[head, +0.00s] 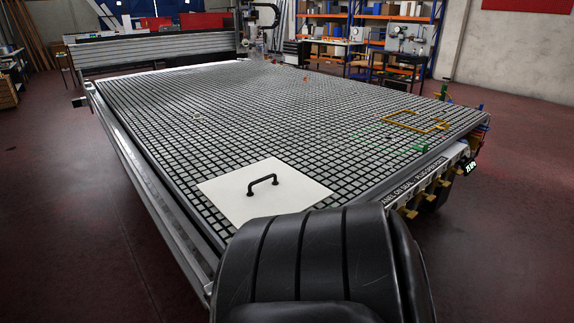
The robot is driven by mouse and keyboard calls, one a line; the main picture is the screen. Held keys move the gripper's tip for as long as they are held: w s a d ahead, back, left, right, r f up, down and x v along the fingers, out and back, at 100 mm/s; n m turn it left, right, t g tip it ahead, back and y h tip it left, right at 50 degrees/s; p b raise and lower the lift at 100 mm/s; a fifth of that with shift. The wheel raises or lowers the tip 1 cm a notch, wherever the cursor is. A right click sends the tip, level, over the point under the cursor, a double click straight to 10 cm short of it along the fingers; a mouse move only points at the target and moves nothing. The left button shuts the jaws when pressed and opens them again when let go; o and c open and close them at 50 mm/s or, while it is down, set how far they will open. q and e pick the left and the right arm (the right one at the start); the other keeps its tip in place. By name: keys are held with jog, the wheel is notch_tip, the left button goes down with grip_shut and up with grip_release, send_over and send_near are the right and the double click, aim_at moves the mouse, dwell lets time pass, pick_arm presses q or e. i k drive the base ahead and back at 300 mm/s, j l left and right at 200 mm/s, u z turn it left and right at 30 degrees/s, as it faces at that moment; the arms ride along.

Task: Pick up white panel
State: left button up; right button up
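The white panel (290,203) lies flat on the near left corner of the grid table (215,125). A black bar handle (263,181) stands up from the middle of the panel. A large black ribbed part, which seems to be mine, fills the bottom middle of the head view. It hides the nearest corner of the panel and part of the table's front edge. Neither of my grippers shows in the head view.
A yellow frame (415,113) and a green piece (420,148) are near the table's right edge. A gantry beam (155,54) stands at the far end. Storage shelves (395,28) are behind. Most of the grid is clear, with dark red floor on both sides.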

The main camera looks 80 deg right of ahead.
aim_at(269, 187)
jog(key=z, duration=1.75)
